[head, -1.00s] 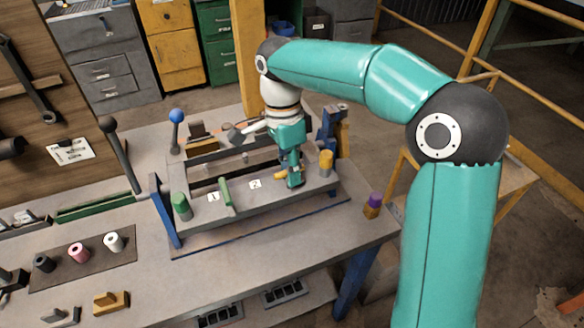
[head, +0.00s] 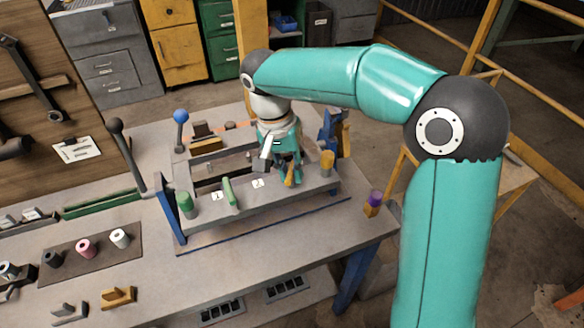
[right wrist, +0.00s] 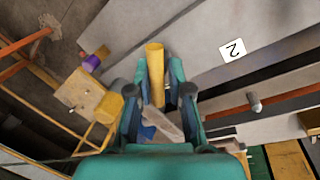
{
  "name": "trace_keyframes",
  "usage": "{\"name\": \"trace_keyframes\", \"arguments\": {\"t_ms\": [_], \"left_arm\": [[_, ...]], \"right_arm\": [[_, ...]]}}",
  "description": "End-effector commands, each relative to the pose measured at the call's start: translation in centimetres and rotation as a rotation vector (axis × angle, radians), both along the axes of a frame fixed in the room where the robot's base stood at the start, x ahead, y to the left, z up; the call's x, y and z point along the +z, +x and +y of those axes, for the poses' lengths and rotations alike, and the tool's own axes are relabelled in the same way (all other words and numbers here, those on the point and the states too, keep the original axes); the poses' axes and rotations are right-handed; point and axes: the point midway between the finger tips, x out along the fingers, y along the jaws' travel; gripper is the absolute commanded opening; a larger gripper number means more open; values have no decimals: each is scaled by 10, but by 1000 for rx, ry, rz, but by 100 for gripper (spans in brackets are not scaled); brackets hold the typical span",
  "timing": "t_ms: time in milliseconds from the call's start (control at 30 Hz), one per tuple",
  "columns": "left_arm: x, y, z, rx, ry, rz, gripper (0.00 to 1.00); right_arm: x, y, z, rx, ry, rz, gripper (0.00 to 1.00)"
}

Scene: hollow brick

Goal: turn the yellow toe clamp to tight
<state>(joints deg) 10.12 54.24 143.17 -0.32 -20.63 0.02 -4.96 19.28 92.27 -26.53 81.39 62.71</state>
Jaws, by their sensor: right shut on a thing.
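The yellow toe clamp (head: 289,180) sits on the front rail of the fixture, right of the label 2. In the right wrist view its yellow bar (right wrist: 155,75) lies between my fingers and sticks out beyond them. My right gripper (head: 285,172) points down and is shut on it; in the right wrist view the gripper (right wrist: 160,95) has a finger on each side of the bar. The green toe clamp (head: 228,191) lies across the same rail near label 1. The yellow clamp's base is partly hidden by my fingers. My left gripper is not in view.
A yellow-topped post (head: 327,163) stands close right of my gripper, and a green post (head: 185,203) at the rail's left end. A purple-topped block (head: 374,200) stands at the table corner. Levers with blue (head: 181,117) and black knobs rise on the left.

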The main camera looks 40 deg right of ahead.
Motion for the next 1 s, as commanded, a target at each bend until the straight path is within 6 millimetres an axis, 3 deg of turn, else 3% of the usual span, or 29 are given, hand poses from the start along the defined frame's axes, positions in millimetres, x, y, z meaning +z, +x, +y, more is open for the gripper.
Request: {"name": "trace_keyframes", "arguments": {"t_ms": [500, 1000], "left_arm": [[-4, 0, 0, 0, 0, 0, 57], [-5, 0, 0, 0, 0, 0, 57]], "right_arm": [[-1, -2, 2, 457, 1, 7, 0], [-1, -2, 2, 635, 1, 8, 0]]}}
